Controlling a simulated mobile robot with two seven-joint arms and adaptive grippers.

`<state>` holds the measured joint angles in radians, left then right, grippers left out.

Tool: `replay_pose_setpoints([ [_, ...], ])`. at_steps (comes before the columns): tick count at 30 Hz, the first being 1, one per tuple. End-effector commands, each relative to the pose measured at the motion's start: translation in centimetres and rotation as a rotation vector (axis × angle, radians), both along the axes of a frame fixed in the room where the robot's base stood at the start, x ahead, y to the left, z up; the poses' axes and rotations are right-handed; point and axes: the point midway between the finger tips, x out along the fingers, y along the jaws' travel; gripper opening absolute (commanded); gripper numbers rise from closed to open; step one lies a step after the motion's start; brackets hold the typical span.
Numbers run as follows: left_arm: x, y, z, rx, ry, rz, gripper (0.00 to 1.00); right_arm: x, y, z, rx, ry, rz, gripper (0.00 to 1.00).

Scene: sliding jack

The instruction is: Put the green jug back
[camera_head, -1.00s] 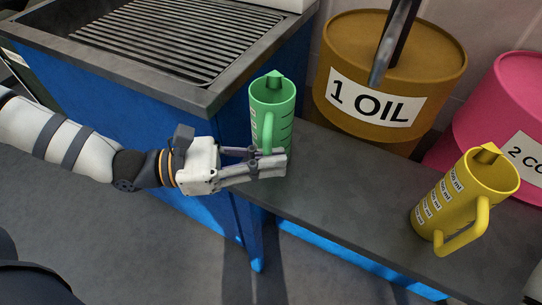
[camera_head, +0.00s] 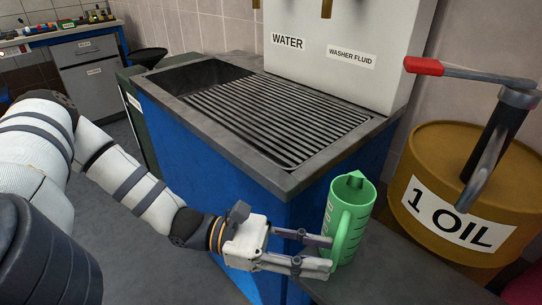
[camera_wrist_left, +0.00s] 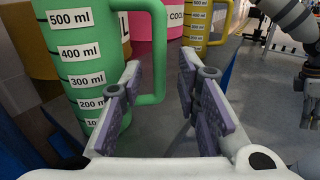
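The green jug (camera_head: 352,205) stands upright on the grey bench beside the sink unit, its handle turned toward my left gripper. My left gripper (camera_head: 325,254) is open at the jug's lower part. In the left wrist view the jug (camera_wrist_left: 84,60) fills the left side. Its handle (camera_wrist_left: 158,55) shows in the gap between the spread fingers (camera_wrist_left: 160,85), near the tips; I cannot tell whether a finger touches it. Part of what looks like my right arm with its gripper (camera_wrist_left: 311,85) shows at the right edge of the wrist view, too cut off to read.
A brown oil drum (camera_head: 445,160) with a red-handled pump (camera_head: 424,66) stands behind the jug. The sink with a slatted drain (camera_head: 280,120) and a white dispenser (camera_head: 350,50) is at the back. A yellow jug (camera_wrist_left: 200,22) and a pink drum (camera_wrist_left: 145,25) show in the wrist view.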

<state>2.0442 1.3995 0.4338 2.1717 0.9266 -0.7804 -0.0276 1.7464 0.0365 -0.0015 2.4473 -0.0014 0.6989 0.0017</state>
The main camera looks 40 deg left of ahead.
Motion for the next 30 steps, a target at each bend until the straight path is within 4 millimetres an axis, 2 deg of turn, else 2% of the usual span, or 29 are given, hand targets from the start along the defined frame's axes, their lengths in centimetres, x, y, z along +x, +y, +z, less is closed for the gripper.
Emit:
replay_pose_setpoints([
  [1,-0.4,1.4,1.2,0.004,-0.023,0.009,0.3,1.2,0.0,1.3,0.0,-0.041,0.0,0.4],
  [6,-2.9,5.0,1.1,0.002,-0.022,0.003,0.3,3.1,0.0,3.1,0.0,-0.108,-0.002,0.4],
  [10,-3.9,6.7,0.7,0.001,-0.016,0.002,0.3,3.8,0.0,3.8,0.0,-0.132,-0.002,0.4],
  [16,-4.5,7.2,0.2,0.002,-0.003,-0.004,0.3,3.8,0.0,3.8,0.0,-0.132,-0.003,0.4],
  [18,-4.9,6.2,-0.7,0.037,0.018,-0.045,0.3,3.7,0.0,3.7,0.0,-0.13,-0.003,0.4],
  [20,-6.3,4.1,-2.6,0.122,0.061,-0.142,0.3,3.7,0.0,3.7,0.0,-0.13,-0.003,0.4],
  [21,-7.9,2.3,-4.5,0.21,0.096,-0.242,0.3,3.7,0.0,3.7,0.0,-0.129,-0.003,0.4],
  [23,-11.5,0.0,-8.1,0.384,0.138,-0.43,0.3,3.7,0.0,3.7,0.0,-0.129,-0.003,0.4],
  [25,-16.5,-1.0,-11.9,0.607,0.144,-0.675,0.3,3.7,0.0,3.7,0.0,-0.13,-0.003,0.4],
  [27,-21.1,-0.2,-15.0,0.832,0.086,-0.933,0.3,3.7,0.0,3.7,0.0,-0.13,-0.003,0.4],
  [30,-25.4,2.7,-17.8,1.119,-0.115,-1.283,0.3,3.7,0.0,3.7,0.0,-0.13,-0.003,0.4],
])
